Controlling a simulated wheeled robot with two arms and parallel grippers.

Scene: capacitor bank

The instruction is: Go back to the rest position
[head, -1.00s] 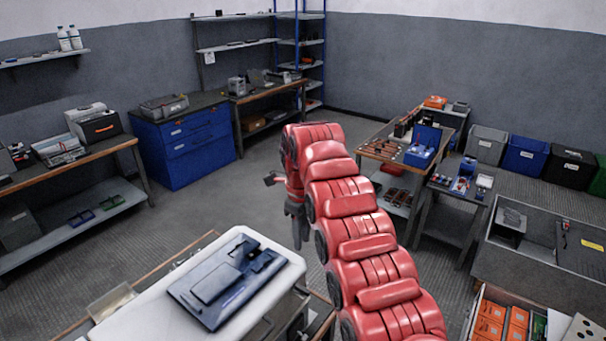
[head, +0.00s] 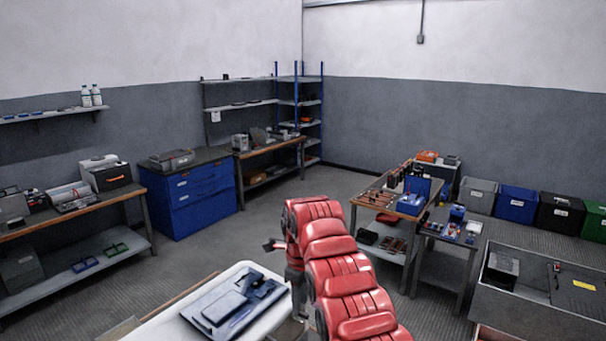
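My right arm (head: 335,265) is red and segmented, and it rises from the bottom of the head view, bent over at its top. My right gripper (head: 299,298) hangs down on the left side of this arm, beside the right edge of a white-topped table (head: 262,322). The arm partly hides the gripper, and its fingers are too small and dark to tell open from shut. I see nothing held in it. My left gripper and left arm are not in view.
A dark blue flat device (head: 232,303) lies on the white tabletop. A blue drawer cabinet (head: 190,198) stands at the back left. A workbench (head: 392,222) with tools stands to the right, near a grey open bin (head: 530,295). The floor between is clear.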

